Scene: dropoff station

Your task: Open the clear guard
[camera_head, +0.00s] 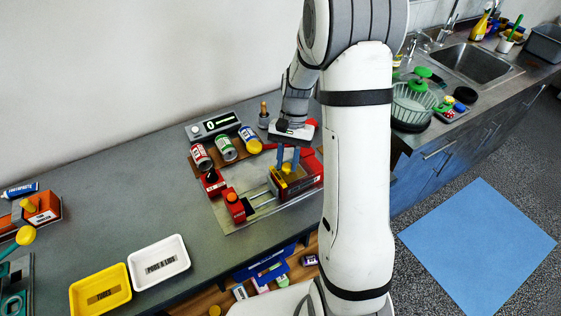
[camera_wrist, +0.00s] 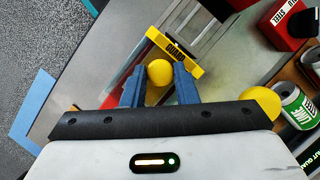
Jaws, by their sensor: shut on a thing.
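My gripper (camera_head: 287,162) reaches down over the red station at the right of the counter. In the wrist view its blue fingers (camera_wrist: 159,84) are shut on a yellow ball knob (camera_wrist: 159,70). Beside the knob is a yellow bar (camera_wrist: 176,52) marked GUARD. The clear guard is hard to make out. In the head view the yellow guard frame (camera_head: 292,184) sits under my fingers, over the red block at the right end of the station plate. The guard's hinge cannot be told.
A red block (camera_head: 235,206) stands at the station's left. A yellow tray (camera_head: 76,302) and a white tray (camera_head: 182,240) lie front left. The counter between trays and station is clear.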

